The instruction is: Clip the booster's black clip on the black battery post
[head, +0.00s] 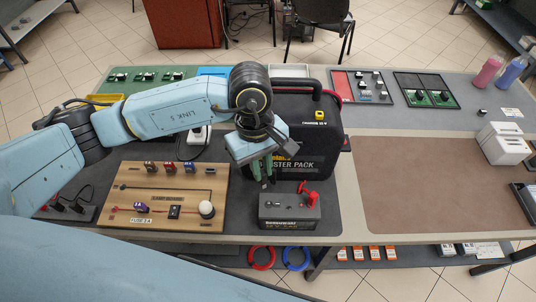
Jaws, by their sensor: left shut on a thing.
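The booster pack (300,145) is a large black case with a handle, standing upright behind the battery. The battery (288,222) is a small dark grey box near the table's front edge. A red clip (309,193) sits at the right of its top. My left gripper (262,172) points down over the battery's left half, in front of the booster. Its greenish fingers are shut on a small dark thing, apparently the black clip, mostly hidden between them. The black post lies under the fingers and I cannot make it out clearly; contact cannot be told. My right gripper is out of view.
A wooden board (150,214) with switches and a white knob lies left of the battery. Panels with small parts (427,90) lie at the back right. The brown mat (430,180) on the right is largely clear.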

